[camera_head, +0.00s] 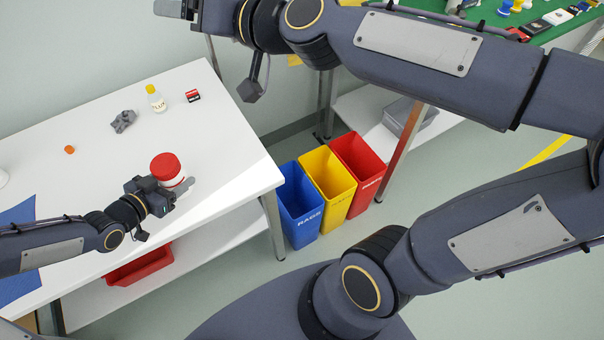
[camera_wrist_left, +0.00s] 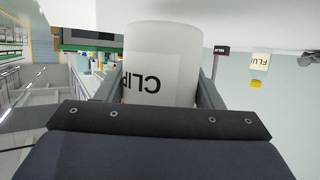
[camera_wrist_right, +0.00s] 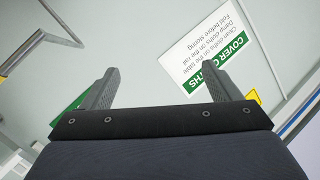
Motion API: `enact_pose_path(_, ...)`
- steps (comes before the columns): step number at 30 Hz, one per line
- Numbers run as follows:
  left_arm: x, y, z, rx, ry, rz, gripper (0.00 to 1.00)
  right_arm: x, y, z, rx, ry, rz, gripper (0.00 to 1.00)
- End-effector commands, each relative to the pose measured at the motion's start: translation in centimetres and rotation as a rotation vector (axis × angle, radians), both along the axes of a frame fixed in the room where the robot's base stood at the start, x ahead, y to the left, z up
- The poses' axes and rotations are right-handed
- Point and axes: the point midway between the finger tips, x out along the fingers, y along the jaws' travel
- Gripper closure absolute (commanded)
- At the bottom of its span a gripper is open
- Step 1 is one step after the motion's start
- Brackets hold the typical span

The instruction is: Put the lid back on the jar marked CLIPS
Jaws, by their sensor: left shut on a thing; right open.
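The white jar marked CLIPS (camera_wrist_left: 160,55) stands on the white table; in the head view its white side (camera_head: 181,183) shows below a red lid (camera_head: 165,166). The lid lies over the jar's top; I cannot tell whether it is fully seated. My left gripper (camera_head: 170,185) is shut around the jar's body, and its fingers flank the jar in the left wrist view (camera_wrist_left: 160,90). My right gripper (camera_wrist_right: 163,82) is open and empty, raised at the top left of the head view (camera_head: 178,10), away from the jar.
A yellow-capped bottle (camera_head: 156,99), a grey part (camera_head: 123,121), a red and black box (camera_head: 193,96) and a small orange thing (camera_head: 69,149) lie behind the jar. Blue (camera_head: 299,205), yellow (camera_head: 328,184) and red (camera_head: 358,163) bins stand beside the table. A blue mat (camera_head: 20,213) lies left.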

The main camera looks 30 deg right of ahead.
Motion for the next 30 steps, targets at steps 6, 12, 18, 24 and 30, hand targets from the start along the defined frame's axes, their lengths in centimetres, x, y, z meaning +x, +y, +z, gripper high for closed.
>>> enact_pose_path(6,0.0,0.0,0.0,-0.001,-0.001,0.000,1.00,-11.3,-4.6,-11.0,-0.179,0.333,0.089,0.17)
enact_pose_path(12,0.0,0.0,0.0,-0.001,-0.001,0.000,1.00,-19.4,-7.5,-18.6,-0.253,0.618,0.078,0.17)
enact_pose_path(18,0.0,0.0,0.0,-0.001,-0.001,0.000,1.00,-22.6,-8.6,-21.3,-0.276,0.734,0.061,0.17)
enact_pose_path(24,0.0,0.0,0.0,-0.001,-0.001,0.000,1.00,-22.8,-8.6,-21.4,-0.279,0.740,0.062,0.17)
enact_pose_path(30,0.0,0.0,0.1,-0.001,-0.002,0.000,1.00,-22.7,-8.6,-21.4,-0.280,0.739,0.062,0.17)
